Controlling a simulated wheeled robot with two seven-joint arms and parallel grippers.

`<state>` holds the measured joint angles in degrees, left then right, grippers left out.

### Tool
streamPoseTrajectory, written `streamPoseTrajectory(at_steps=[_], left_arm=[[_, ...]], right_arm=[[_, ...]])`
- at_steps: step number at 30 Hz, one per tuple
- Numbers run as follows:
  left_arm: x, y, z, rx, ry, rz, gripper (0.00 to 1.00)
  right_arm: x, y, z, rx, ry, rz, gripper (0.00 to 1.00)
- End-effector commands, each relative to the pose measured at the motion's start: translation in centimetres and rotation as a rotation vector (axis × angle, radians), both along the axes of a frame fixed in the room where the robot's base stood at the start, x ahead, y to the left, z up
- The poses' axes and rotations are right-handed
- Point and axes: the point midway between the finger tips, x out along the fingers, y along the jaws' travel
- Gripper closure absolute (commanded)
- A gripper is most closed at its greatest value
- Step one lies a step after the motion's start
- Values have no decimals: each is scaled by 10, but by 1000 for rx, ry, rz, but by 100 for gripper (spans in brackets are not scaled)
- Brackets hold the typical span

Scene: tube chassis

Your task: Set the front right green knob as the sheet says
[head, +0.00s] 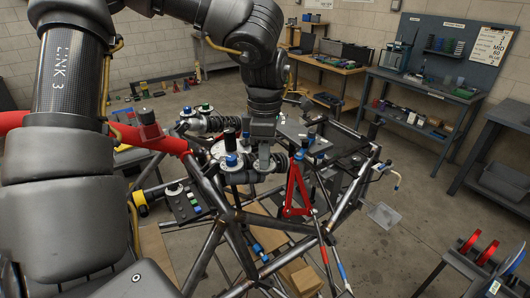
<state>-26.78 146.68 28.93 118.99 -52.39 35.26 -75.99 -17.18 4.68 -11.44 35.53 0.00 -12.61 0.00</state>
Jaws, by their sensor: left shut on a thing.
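My left gripper (264,160) reaches down from the top and is shut at the near grey damper (245,173) on the tube chassis. The front right green knob is hidden by the gripper, and its pointer or marks cannot be seen. A blue knob (231,160) stands just left of the gripper, and another blue knob (305,144) stands to its right. A further damper behind carries a green knob (205,107) and a blue knob (188,111). The sheet (491,43) hangs on the back wall at the right; its large lines seem to include "MID" and "80". My right gripper is not in view.
A small panel with buttons (187,205) sits at the left. A workbench (424,85) stands at the back right. The floor (410,190) right of the chassis is mostly clear.

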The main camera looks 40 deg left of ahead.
Motion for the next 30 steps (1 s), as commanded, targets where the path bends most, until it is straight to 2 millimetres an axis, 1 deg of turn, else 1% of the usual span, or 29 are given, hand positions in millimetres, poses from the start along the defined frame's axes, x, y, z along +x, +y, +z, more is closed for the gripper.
streamPoseTrajectory(at_steps=[4, 5, 9, 10, 17, 20, 23, 26, 30], left_arm=[[1, 0, 2, 1, -7, 2, 100], [1, 0, 2, 1, -7, 2, 76], [1, 0, 2, 1, -4, 2, 57], [1, 0, 1, 1, -4, 2, 55], [1, 0, 1, 0, -2, 2, 55], [1, 0, 4, 0, -4, 2, 55], [2, 0, 15, 0, -6, 3, 55], [1, 0, 34, -1, -7, 4, 55], [1, 0, 64, -1, -7, 3, 55]], right_arm=[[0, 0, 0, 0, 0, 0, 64], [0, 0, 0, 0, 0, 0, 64], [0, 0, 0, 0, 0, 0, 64], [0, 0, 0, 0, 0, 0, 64], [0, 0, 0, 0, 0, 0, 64], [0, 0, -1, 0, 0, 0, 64], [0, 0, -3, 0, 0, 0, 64], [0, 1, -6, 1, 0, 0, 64], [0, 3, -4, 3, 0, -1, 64]])
